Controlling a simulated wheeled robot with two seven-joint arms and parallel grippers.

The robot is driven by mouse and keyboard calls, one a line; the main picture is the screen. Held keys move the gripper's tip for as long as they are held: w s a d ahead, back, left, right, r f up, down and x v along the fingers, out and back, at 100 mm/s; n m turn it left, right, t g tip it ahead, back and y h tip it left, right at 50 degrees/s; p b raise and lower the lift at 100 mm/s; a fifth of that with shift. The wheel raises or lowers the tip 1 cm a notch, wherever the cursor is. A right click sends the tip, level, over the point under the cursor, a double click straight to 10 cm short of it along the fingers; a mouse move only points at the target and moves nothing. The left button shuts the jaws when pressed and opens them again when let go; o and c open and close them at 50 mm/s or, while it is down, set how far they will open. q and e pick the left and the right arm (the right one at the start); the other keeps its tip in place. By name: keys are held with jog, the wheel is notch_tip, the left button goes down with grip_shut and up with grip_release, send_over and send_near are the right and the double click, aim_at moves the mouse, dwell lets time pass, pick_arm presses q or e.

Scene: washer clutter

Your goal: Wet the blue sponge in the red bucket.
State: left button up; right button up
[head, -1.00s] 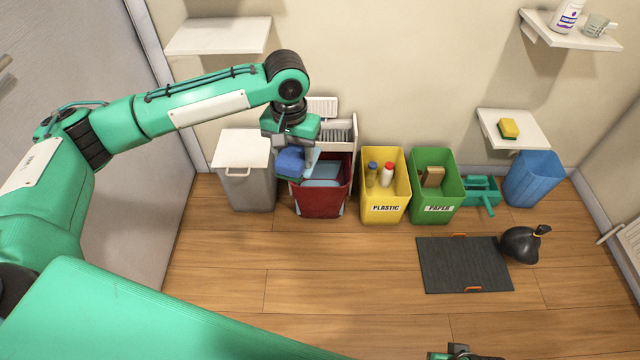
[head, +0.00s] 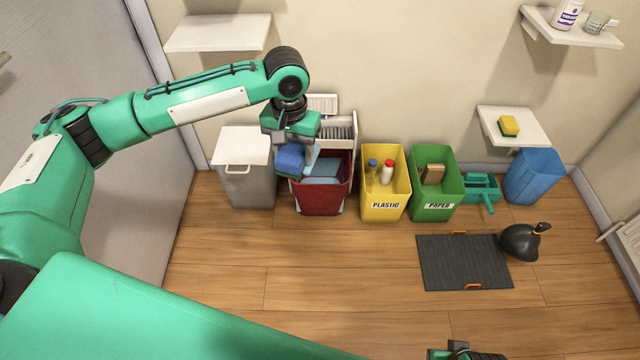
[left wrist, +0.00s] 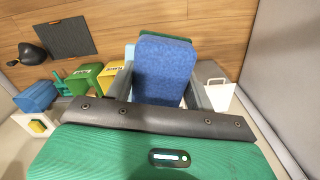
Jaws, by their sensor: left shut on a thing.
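The blue sponge (head: 290,158), with a green side, is held by my left gripper (head: 292,146), which is shut on it. The sponge is over the left part of the red bucket (head: 322,200), near its rim. Light blue shows inside the bucket. I cannot tell whether the sponge touches the bucket or what is in it. In the left wrist view the sponge (left wrist: 163,72) sits between the two fingers and hides most of the bucket. My right gripper (head: 462,353) shows only in part at the bottom edge, and its jaws are unclear.
A grey bin (head: 246,185) with a white lid stands left of the bucket. A yellow plastic bin (head: 386,208) and a green paper bin (head: 438,207) stand to its right. A white rack (head: 340,118) is behind the bucket. A dark mat (head: 464,265) and black bag (head: 520,243) lie on the floor.

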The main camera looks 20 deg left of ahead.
dwell(0.4)
